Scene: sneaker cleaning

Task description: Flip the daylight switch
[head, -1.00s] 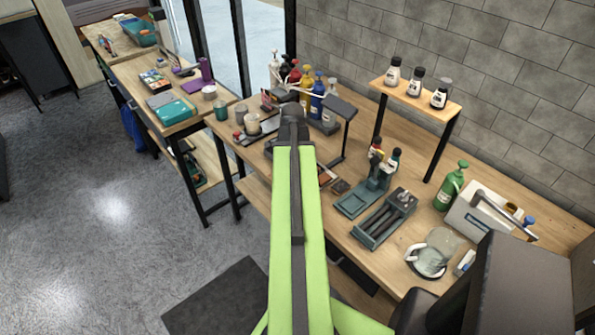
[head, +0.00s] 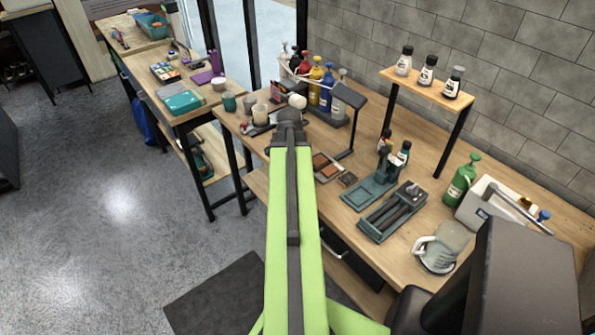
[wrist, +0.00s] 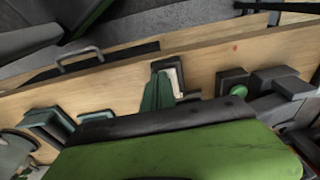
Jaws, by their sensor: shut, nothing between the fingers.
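I cannot make out a switch marked daylight in either view. A dark lamp-like stand (head: 348,97) with a flat head rises from the workbench, right of and beyond the end of my arm; no switch on it can be told apart. The wrist view shows the bench edge (wrist: 205,72) and a small green round knob (wrist: 239,91) by dark blocks.
Pump bottles (head: 316,84) crowd the back of the bench. Cups (head: 260,112) stand left of my gripper. A small shelf (head: 425,86) holds dark-capped bottles. Open floor (head: 120,230) lies left.

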